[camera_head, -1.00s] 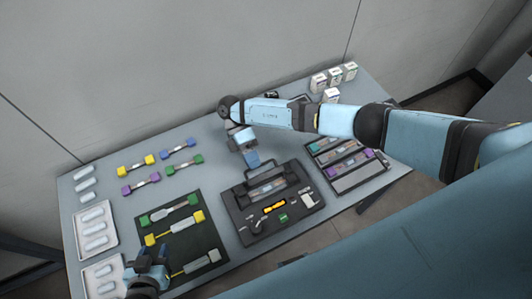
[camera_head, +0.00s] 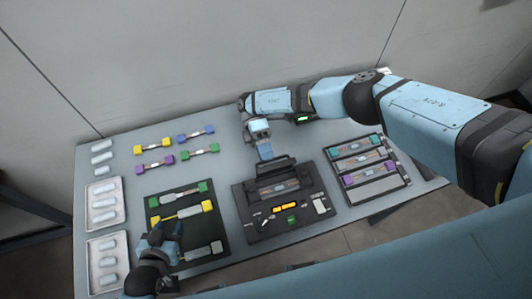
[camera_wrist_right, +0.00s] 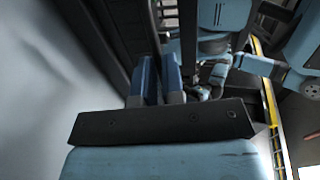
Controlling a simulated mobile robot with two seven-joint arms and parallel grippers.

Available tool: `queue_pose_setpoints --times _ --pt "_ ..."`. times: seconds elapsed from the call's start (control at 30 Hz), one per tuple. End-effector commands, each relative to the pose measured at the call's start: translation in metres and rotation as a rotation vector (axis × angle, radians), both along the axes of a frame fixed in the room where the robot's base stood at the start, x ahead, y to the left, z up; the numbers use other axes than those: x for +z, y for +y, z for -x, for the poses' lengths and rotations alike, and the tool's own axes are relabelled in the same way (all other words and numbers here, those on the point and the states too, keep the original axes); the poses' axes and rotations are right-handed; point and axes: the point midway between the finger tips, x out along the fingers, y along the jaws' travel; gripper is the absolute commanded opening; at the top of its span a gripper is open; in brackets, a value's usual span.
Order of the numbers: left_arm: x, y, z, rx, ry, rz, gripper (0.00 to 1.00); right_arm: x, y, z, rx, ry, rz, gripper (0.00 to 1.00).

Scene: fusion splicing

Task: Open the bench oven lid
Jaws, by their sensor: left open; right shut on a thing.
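The black bench device (camera_head: 243,222), which I take to be the oven, sits in the middle of the table, with an orange strip and a green button on its front. A dark raised lid piece (camera_head: 285,163) stands along its back edge. My right gripper (camera_head: 266,155) reaches down to this piece from behind and is shut on it. In the right wrist view its two blue fingers (camera_wrist_right: 157,75) are close together against dark surfaces; the exact grip is hard to see. My left gripper (camera_head: 164,238) is open and empty over the left part of the black mat.
The black mat (camera_head: 215,232) holds green-, yellow- and grey-ended pieces. A rack (camera_head: 372,203) with coloured holders stands to the right. White trays (camera_head: 91,216) lie at the left edge. Several colour-ended pieces lie behind the mat. My right arm covers the table's back right.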

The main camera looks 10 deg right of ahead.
Motion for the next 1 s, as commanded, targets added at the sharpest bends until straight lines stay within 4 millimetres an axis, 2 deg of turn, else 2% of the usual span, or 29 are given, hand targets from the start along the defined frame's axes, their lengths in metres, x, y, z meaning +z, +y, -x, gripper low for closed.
queue_pose_setpoints --times 0.03,0.57,0.6,0.67,0.7,1.0 --pt "-0.0022 -0.0007 -0.0003 -0.001 -0.001 0.001 0.43 -0.0047 0.0027 0.0035 0.000 0.004 -0.003 0.00" --pt "-0.0002 -0.0005 -0.0017 -0.001 -0.007 0.002 0.43 -0.0033 0.0014 0.0027 -0.005 0.015 -0.001 0.00" --pt "-0.0001 -0.0001 -0.0019 0.000 -0.007 0.001 0.43 -0.0032 0.0012 0.0025 -0.005 0.015 0.000 0.18" --pt "-0.0002 0.0003 -0.0020 0.000 -0.007 0.001 0.43 -0.0027 0.0009 0.0021 -0.005 0.015 0.000 0.32" --pt "-0.0001 0.0005 -0.0021 0.000 -0.007 0.001 0.43 -0.0024 0.0008 0.0018 -0.005 0.014 0.000 0.35" --pt "0.0010 0.0014 -0.0022 0.001 -0.007 -0.001 0.43 0.0014 -0.0004 0.0002 -0.004 0.014 0.002 0.35"
